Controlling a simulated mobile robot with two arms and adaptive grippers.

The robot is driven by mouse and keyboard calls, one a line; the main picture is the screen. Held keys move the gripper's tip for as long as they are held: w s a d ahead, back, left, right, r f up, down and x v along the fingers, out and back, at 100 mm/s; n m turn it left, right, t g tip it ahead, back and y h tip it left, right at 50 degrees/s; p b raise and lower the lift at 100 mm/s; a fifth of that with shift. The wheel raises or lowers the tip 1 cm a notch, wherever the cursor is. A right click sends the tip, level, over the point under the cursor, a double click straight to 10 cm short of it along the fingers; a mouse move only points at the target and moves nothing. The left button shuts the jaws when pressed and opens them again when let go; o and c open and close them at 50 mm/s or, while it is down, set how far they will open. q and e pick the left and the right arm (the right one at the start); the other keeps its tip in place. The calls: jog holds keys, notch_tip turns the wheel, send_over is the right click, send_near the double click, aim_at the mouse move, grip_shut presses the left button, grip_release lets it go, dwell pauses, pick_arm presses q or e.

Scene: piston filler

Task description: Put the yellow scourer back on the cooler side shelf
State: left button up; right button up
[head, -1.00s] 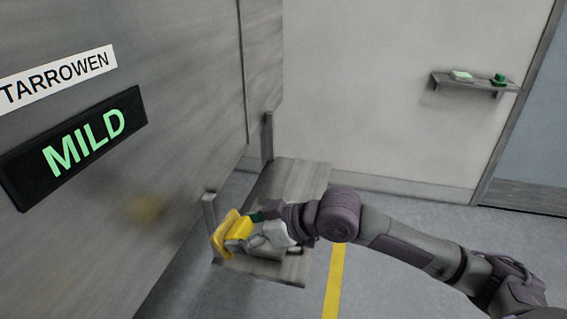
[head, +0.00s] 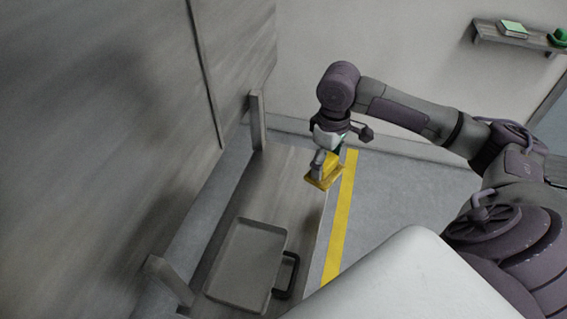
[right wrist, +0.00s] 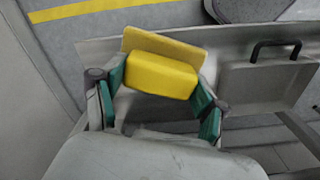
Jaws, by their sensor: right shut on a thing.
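The yellow scourer (head: 323,180), a yellow block with a flat tan-yellow plate, hangs from my right gripper (head: 324,161). In the right wrist view the scourer (right wrist: 160,75) sits between the green finger pads of the gripper (right wrist: 160,88), which is shut on it. A grey side shelf (head: 270,185) juts from the big grey cabinet. The scourer shows over the shelf's far right edge, apparently above it; the exact height is unclear. My left gripper is out of view.
A shallow grey tray (head: 248,264) with a black handle (head: 287,276) lies on the near part of the shelf; the far part looks bare. Upright posts (head: 257,120) stand along the cabinet side. A wall shelf (head: 515,39) holds small green items. A yellow line (head: 341,220) crosses the floor.

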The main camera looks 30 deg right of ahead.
jog(key=w+a+f, duration=0.1)
jog(key=w+f, duration=0.1)
jog(key=w, duration=0.1)
jog(key=w+a+f+p, duration=0.1)
jog(key=w+a+f, duration=0.1)
jog(key=w, duration=0.1)
jog(key=w+a+f, duration=0.1)
jog(key=w+f, duration=0.1)
jog(key=w, duration=0.2)
jog(key=shift+a+f, duration=0.1)
jog(key=shift+a, duration=0.1)
jog(key=shift+w+a+f, duration=0.1)
jog(key=shift+w+f, duration=0.05)
jog(key=shift+f+p, duration=0.3)
jog(key=shift+f, duration=0.05)
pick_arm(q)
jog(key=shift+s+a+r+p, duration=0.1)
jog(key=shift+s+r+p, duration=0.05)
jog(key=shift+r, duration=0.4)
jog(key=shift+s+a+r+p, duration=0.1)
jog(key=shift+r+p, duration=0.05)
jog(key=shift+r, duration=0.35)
pick_arm(e)
jog(key=shift+f, duration=1.7)
jog(key=o, duration=1)
jog(key=shift+f, duration=0.1)
